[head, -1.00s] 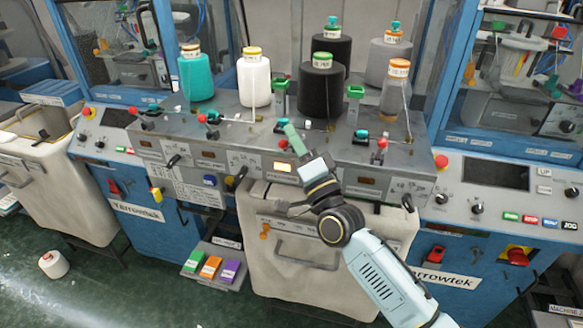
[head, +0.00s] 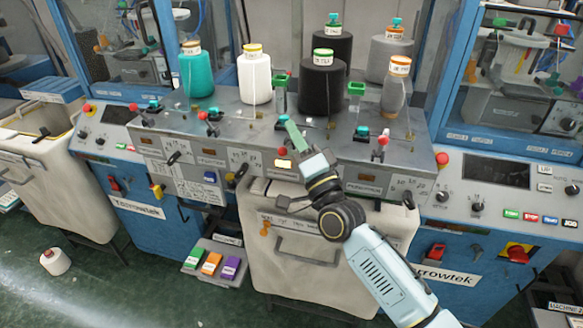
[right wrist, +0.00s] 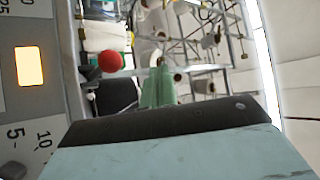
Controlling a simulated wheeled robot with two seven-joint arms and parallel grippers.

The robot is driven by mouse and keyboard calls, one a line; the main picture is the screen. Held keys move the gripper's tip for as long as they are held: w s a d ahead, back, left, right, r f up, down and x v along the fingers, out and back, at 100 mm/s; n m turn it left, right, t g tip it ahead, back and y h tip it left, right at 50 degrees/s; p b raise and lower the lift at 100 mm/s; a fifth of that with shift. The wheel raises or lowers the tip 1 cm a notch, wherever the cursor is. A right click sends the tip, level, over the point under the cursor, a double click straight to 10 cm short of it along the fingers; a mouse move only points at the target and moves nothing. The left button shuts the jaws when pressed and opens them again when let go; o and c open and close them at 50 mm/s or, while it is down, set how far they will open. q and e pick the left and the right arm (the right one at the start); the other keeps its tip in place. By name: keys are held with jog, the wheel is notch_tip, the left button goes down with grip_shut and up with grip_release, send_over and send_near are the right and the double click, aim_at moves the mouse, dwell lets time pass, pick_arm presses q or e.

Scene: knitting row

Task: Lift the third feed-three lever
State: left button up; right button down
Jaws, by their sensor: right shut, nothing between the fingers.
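The third feed station has a lit amber window (head: 284,164) and a red ball knob (head: 283,152) just above it. My right gripper (head: 287,121) is shut and empty, its green fingers just right of and above that knob. In the right wrist view, the shut fingers (right wrist: 158,88) point forward at the centre. A red ball (right wrist: 109,61) shows left of them, apart from them in the picture, and the lit window (right wrist: 29,66) is at the far left. The lever's shaft is largely hidden. My left gripper is not in view.
Neighbouring red-knobbed levers (head: 203,116) and (head: 381,141) stand on the grey panel. Yarn cones, including a black one (head: 322,90) and a white one (head: 255,80), stand behind. A pale bin (head: 300,262) is below my arm.

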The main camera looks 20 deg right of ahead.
dwell(0.4)
